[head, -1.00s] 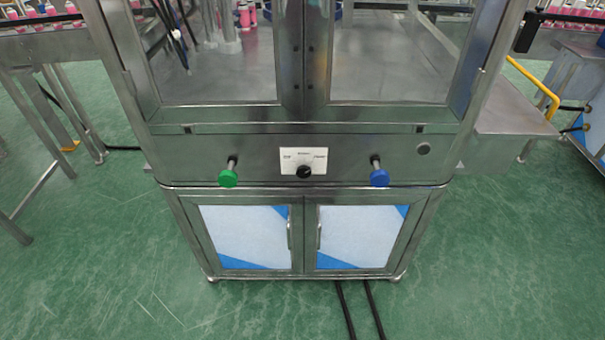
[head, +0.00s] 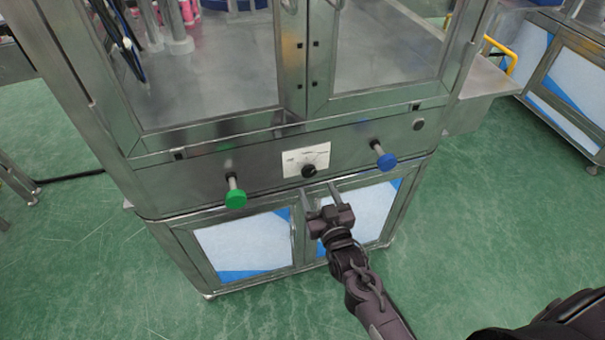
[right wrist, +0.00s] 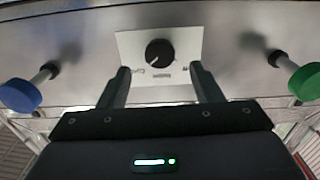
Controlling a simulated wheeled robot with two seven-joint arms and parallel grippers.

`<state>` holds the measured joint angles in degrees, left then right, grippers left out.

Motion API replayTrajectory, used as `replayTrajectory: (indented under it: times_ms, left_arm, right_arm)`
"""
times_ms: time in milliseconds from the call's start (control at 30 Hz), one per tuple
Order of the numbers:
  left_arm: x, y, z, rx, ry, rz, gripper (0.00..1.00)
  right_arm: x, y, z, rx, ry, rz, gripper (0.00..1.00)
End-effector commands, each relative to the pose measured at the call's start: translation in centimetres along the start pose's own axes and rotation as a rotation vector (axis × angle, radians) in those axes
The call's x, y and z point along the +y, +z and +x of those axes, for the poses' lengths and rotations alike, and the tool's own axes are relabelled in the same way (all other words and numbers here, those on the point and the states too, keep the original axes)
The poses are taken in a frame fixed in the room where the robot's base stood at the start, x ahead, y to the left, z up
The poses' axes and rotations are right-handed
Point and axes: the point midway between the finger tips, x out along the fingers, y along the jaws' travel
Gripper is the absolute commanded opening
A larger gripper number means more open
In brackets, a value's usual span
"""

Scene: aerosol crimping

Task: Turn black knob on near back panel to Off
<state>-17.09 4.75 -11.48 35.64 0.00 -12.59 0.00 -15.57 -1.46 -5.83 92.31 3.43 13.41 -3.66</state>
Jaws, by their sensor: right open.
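The black knob (head: 309,171) sits on a white label plate (head: 304,157) in the middle of the steel panel (head: 262,172). In the right wrist view the knob (right wrist: 159,52) shows between and beyond my fingertips, with a pale pointer mark; the label's small text is too blurred to read. My right gripper (head: 320,188) is open and empty, just in front of and below the knob, apart from it. In the right wrist view its two fingers (right wrist: 159,72) stand spread on either side of the knob. My left gripper is not in view.
A green button (head: 236,198) and a blue button (head: 385,161) stick out on stems on either side of the knob. Cabinet doors (head: 243,245) lie below and framed windows above. The green floor (head: 480,230) in front is clear.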

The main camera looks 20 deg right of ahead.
Motion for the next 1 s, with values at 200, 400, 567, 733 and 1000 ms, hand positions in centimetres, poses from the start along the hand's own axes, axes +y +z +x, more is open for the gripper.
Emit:
replayTrajectory:
  times_ms: [200,400,567,733,1000]
  left_arm:
    - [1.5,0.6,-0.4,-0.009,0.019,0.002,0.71]
    - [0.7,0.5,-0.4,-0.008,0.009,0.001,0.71]
    - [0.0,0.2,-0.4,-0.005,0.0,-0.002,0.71]
    - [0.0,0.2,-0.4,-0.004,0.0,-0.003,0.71]
    - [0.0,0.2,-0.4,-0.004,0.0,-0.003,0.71]
  right_arm:
    - [-0.1,-0.1,3.8,0.0,-0.001,0.001,0.59]
    - [-0.1,0.0,6.0,-0.002,-0.001,0.001,0.59]
    - [-0.1,0.1,6.5,-0.003,-0.001,0.001,0.59]
    - [-0.1,0.1,6.5,-0.003,-0.001,0.001,0.59]
    - [-0.1,0.1,6.5,-0.003,-0.002,0.001,0.26]
